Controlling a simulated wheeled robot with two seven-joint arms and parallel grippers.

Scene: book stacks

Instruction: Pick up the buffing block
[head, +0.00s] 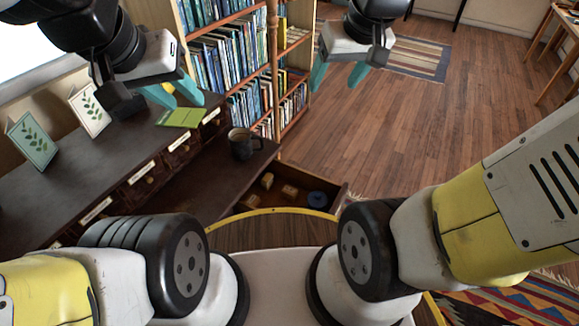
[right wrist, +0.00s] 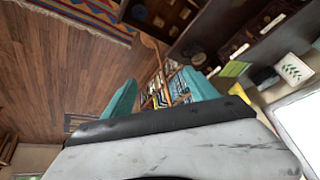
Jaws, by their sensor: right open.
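The open drawer (head: 340,199) below the dark cabinet holds several small tan blocks, among them one block (head: 267,181) and another block (head: 290,190). I cannot tell which, if any, is the buffing block. A dark blue round item (head: 317,199) lies to their right. My left gripper (head: 183,100) is open and empty above the cabinet top, by the green booklet. My right gripper (head: 336,84) is open and empty in the air, beyond and above the drawer. Its teal fingers also show apart in the right wrist view (right wrist: 160,76).
A dark mug (head: 241,144) stands at the cabinet's right end. A green booklet (head: 181,117) and two leaf cards, the left card (head: 33,142) and the right card (head: 89,110), are on the cabinet top. A bookcase (head: 224,28) stands behind. The wooden floor (head: 400,130) at right is clear.

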